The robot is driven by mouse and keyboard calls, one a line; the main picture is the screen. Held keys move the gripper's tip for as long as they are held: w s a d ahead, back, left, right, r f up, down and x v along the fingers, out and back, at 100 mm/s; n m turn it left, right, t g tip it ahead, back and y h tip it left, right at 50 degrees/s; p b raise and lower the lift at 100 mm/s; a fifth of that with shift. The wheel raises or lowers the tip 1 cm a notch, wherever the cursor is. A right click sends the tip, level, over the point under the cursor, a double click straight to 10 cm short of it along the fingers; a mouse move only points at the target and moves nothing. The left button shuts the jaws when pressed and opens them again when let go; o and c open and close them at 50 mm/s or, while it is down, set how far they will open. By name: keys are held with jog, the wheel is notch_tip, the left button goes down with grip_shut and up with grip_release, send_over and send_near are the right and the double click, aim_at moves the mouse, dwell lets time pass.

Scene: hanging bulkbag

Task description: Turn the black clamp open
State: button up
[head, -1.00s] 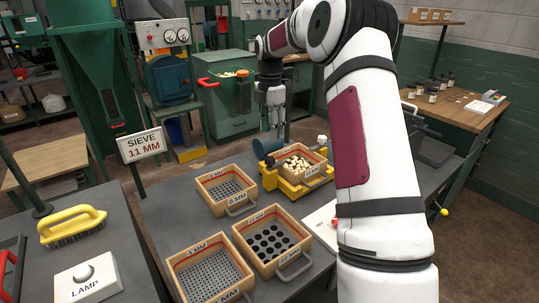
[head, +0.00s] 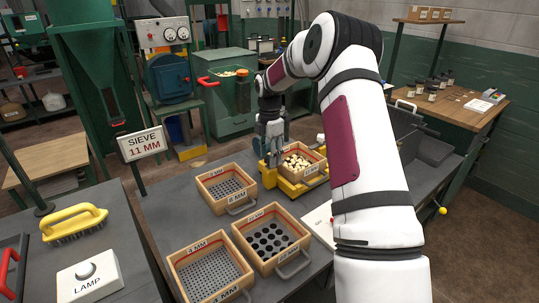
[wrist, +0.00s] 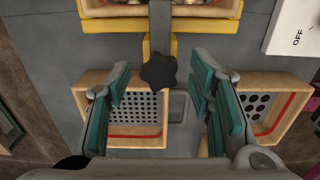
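The black clamp shows in the wrist view as a star-shaped knob (wrist: 158,71) at the end of a dark bar (wrist: 160,28). The bar crosses the yellow frame (wrist: 116,23). In the head view the frame (head: 289,187) holds a wooden sieve box (head: 317,171) with pale lumps in it. My gripper (wrist: 160,78) is open and empty, with a green-padded finger on each side of the knob in the picture; no contact shows. In the head view my gripper (head: 271,158) points down at the frame's left end and hides the clamp there.
Three empty sieve boxes (head: 226,185), (head: 271,239), (head: 208,267) stand on the grey bench, close to the frame. A white OFF plate (wrist: 293,28) lies at the right in the wrist view. A sieve sign (head: 142,144) and a yellow brush (head: 74,224) are at the left.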

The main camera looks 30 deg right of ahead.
grip_shut()
jog(key=c, duration=1)
grip_release()
jog(key=c, duration=1)
grip_release()
jog(key=shift+m, duration=0.3)
jog(key=c, duration=1)
grip_release()
jog(key=m+b, duration=0.1)
jog(key=m, duration=0.2)
jog(key=shift+m, duration=0.3)
jog(key=c, duration=1)
grip_release()
jog(key=m+b, duration=0.1)
jog(key=m, duration=0.3)
jog(key=c, duration=1)
grip_release()
jog(key=m+b, duration=0.1)
jog(key=m, duration=0.4)
jog(key=shift+w+m, duration=0.1)
jog(key=shift+m, duration=0.3)
jog(key=c, duration=1)
grip_release()
jog(key=shift+m+b, duration=0.65)
jog(key=shift+m, duration=1.25)
jog(key=c, duration=1)
grip_release()
jog(key=c, duration=1)
grip_release()
